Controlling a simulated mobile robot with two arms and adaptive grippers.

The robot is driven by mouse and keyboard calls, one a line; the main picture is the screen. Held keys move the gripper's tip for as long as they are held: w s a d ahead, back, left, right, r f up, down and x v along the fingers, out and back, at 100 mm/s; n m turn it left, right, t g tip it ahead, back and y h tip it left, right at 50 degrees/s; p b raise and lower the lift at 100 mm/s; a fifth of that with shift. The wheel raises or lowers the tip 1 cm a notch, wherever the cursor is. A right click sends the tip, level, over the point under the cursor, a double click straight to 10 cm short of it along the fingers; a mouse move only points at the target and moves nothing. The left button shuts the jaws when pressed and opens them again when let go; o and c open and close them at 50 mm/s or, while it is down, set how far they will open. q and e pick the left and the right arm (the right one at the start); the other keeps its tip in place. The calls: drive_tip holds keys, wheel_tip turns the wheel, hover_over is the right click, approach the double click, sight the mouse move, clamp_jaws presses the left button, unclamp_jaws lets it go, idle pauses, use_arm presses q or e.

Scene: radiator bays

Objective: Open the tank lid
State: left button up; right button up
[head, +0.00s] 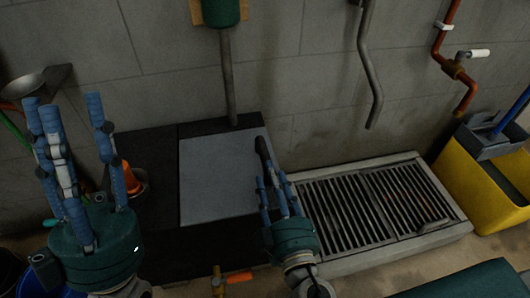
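The tank is a low black box with a flat light-grey lid panel (215,180) on top, in the middle of the head view. The panel lies flat. A dark rounded bar (264,152), which looks like a handle, stands at the panel's right edge. My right gripper (271,181) is at the lower end of this bar, its blue fingers pointing up and away from me. Whether the fingers are closed on the bar or only beside it cannot be told. My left gripper (66,103) is open and empty at the left, fingers spread upward, apart from the lid.
A grey pipe (228,80) comes down behind the tank. An orange object (132,178) stands behind my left gripper. A floor grate (370,210) lies to the right, with a yellow bucket (478,178) beyond. An orange-handled valve (238,277) is at the tank's front.

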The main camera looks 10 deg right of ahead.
sight(265, 158)
drive_tip(key=w+p, duration=0.1)
drive_tip(key=w, duration=0.5)
drive_tip(key=shift+w+r, duration=0.1)
drive_tip(key=shift+w, duration=0.4)
use_arm(q)
drive_tip(key=w+d+f+g+y, duration=0.1)
drive_tip(key=w+f+g, duration=0.3)
drive_tip(key=w, duration=0.4)
drive_tip(key=shift+w+d+f+g+y, duration=0.2)
drive_tip(key=shift+d+f+g+y, duration=0.15)
drive_tip(key=shift+f, duration=0.5)
use_arm(e)
clamp_jaws()
